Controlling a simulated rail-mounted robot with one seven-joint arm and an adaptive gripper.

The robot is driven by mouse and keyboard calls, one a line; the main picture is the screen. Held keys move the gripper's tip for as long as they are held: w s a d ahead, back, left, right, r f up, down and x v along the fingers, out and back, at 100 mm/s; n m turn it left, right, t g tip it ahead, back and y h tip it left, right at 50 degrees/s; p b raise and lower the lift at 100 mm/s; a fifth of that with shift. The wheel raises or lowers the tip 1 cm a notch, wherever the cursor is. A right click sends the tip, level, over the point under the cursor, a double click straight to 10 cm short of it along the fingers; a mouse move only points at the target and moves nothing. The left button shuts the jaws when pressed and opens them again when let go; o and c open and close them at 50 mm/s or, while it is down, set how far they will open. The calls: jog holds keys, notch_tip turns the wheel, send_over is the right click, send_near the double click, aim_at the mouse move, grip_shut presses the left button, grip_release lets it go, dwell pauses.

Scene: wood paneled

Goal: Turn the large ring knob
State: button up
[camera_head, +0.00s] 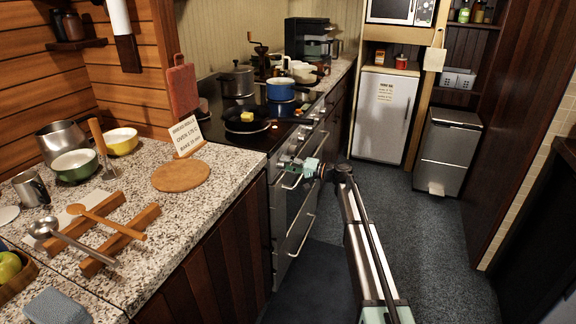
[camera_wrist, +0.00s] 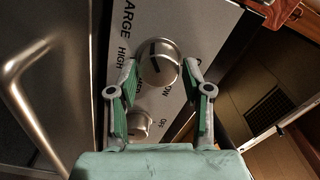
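The large ring knob (camera_wrist: 159,63) is a round metal knob with a dark pointer line, on a silver panel (camera_wrist: 205,22). Printing around it includes "LARGE" and "HIGH"; other words are partly covered. My gripper (camera_wrist: 164,72) is open in the wrist view, with one green-padded finger on each side of the knob. I cannot tell whether either finger touches it. In the head view my gripper (camera_head: 299,166) is at the front of the stove (camera_head: 283,200), and the knob itself cannot be made out there.
A second metal knob (camera_wrist: 140,125) sits close below, partly behind my left finger. A curved metal handle (camera_wrist: 22,80) stands out at the left. On the stove top are a black pan (camera_head: 247,122) and a blue pot (camera_head: 281,92). The floor (camera_head: 440,240) to the right is clear.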

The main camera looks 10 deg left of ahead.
dwell(0.3)
jog(key=v, duration=1.2)
jog(key=s+d+f+m+g+h+p, duration=0.1)
jog(key=s+d+f+h, duration=0.15)
jog(key=s+f, duration=0.55)
jog(key=s+d+f+m+g+h, duration=0.15)
jog(key=s+f+h, duration=0.25)
jog(key=s+f, duration=0.5)
jog(key=s+d+f+g+h+p, duration=0.1)
jog(key=s+f+h, duration=0.3)
jog(key=f, duration=0.7)
jog(key=s+d+f+g+h+p, duration=0.15)
jog(key=s+f, duration=0.35)
jog(key=s, duration=0.6)
jog(key=s+d+f+g+h+p, duration=0.1)
jog(key=s+d+f+g, duration=0.3)
jog(key=s, duration=0.6)
jog(key=s+d+f+n+g+h+p, duration=0.1)
jog(key=s+d+h+p, duration=0.1)
jog(key=s, duration=1.4)
jog(key=s+d+f+g+h+p, duration=0.1)
jog(key=s+d+h+p, duration=0.1)
jog(key=s, duration=1.3)
jog(key=shift+s+d+n+g+p, duration=0.35)
jog(key=shift+s+d+g+p, duration=0.05)
jog(key=shift+d, duration=0.2)
